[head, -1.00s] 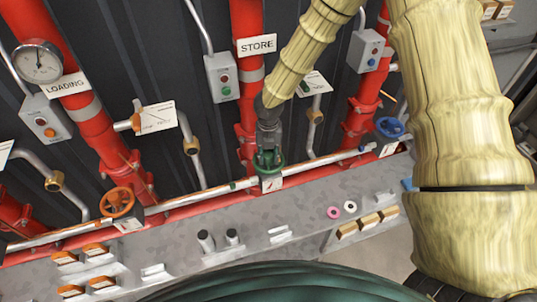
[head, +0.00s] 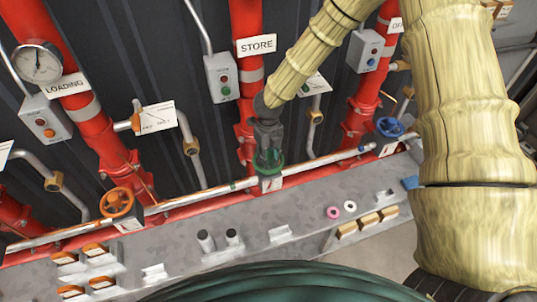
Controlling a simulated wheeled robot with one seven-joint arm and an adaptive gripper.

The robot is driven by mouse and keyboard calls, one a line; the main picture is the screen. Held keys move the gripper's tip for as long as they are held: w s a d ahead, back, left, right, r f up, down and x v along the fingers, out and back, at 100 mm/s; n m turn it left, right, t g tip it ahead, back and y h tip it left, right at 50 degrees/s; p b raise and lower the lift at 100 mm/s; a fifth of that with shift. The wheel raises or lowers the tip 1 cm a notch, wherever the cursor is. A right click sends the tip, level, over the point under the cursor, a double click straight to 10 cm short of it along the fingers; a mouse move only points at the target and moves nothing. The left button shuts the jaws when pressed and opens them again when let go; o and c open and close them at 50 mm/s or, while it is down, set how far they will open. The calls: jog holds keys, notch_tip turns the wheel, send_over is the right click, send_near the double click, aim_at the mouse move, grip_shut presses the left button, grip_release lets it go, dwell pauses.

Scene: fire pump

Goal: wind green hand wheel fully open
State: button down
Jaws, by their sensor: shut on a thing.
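A small white plate with a red pointer (head: 271,183) shows just below the wheel.
An orange hand wheel (head: 117,203) stands to the left and a blue one (head: 390,127) to the right. A grey control box (head: 222,78) is left of my arm. A grey ledge (head: 200,262) with blocks and rings runs in front.

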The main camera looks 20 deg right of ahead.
jog(key=n, duration=0.3)
jog(key=shift+n, duration=0.4)
jog(key=c, duration=1.1)
grip_release()
jog(key=shift+c, duration=0.2)
